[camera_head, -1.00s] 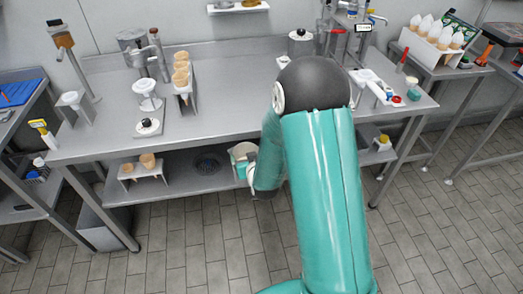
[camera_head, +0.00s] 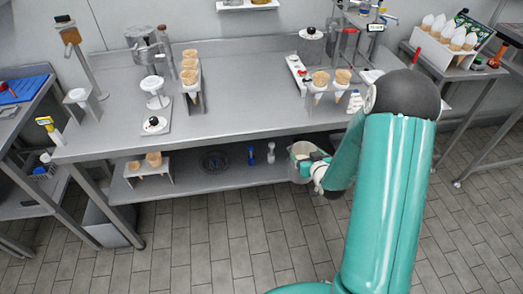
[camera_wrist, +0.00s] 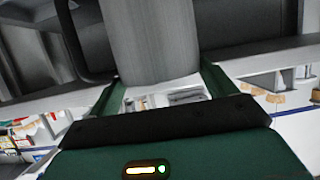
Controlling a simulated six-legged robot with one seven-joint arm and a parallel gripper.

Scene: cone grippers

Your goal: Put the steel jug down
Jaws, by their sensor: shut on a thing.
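The steel jug (camera_head: 298,152) is at the front edge of the lower shelf in the head view, with something pale inside its mouth. My gripper (camera_head: 315,166) is at the jug's right side, shut on it. In the wrist view the jug (camera_wrist: 150,40) is a grey, blurred cylinder between the fingers of my gripper (camera_wrist: 160,90). My arm hides part of the jug's right side. Whether its base touches the shelf, I cannot tell.
The lower shelf (camera_head: 228,185) holds a cone stand (camera_head: 150,170), a dark round drain-like piece (camera_head: 215,161), and small blue and white items (camera_head: 260,153). The worktop (camera_head: 235,95) above carries cone holders and has clear room in its middle.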

